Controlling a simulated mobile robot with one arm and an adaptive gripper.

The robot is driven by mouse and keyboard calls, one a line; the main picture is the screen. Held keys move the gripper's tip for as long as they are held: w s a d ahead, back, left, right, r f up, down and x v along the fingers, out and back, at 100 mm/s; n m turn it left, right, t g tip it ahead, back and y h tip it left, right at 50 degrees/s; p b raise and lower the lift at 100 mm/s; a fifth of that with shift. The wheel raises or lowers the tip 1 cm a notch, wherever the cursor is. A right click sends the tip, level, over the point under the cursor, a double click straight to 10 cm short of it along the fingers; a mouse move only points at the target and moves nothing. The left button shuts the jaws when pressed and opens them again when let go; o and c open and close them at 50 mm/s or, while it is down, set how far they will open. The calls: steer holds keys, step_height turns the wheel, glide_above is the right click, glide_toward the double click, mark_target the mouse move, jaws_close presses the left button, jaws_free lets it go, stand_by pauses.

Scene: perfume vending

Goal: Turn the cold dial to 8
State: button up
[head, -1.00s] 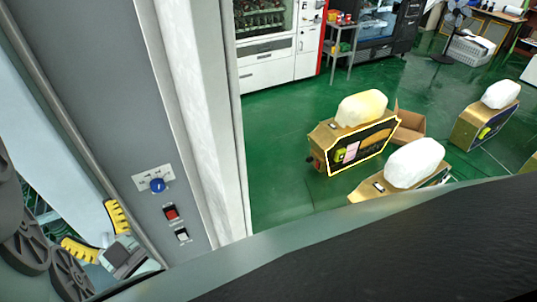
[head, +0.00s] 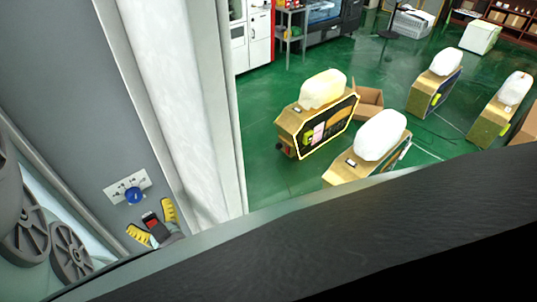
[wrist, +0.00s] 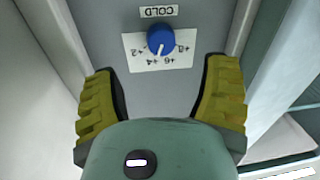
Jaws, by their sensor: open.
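The blue cold dial (head: 134,196) sits on a white scale plate on the grey panel at lower left in the head view. In the wrist view the dial (wrist: 161,39) is at top centre, below an upside-down COLD label (wrist: 159,11). Its white mark points down the picture, toward the +4 and +6 figures; the exact setting is unclear. The +8 figure is on the right. My gripper (head: 154,222) is open and empty, its yellow fingers just below the dial in the head view. In the wrist view its fingertips (wrist: 161,76) are spread on either side below the dial, not touching it.
A red switch (head: 152,221) shows between my fingers in the head view. A pale vertical frame edge (head: 185,100) borders the panel on the right. Gold boxes with white containers (head: 380,135) stand on the green floor beyond.

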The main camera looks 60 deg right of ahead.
mark_target(136, 198)
steer(key=w, duration=0.2)
steer(key=w+d+b, duration=0.1)
steer(key=w, duration=0.5)
steer(key=shift+w+d+b, duration=0.1)
steer(key=shift+d+b, duration=0.05)
steer(key=shift+b, duration=0.2)
steer(key=shift+o, duration=0.3)
steer(key=c, duration=1.3)
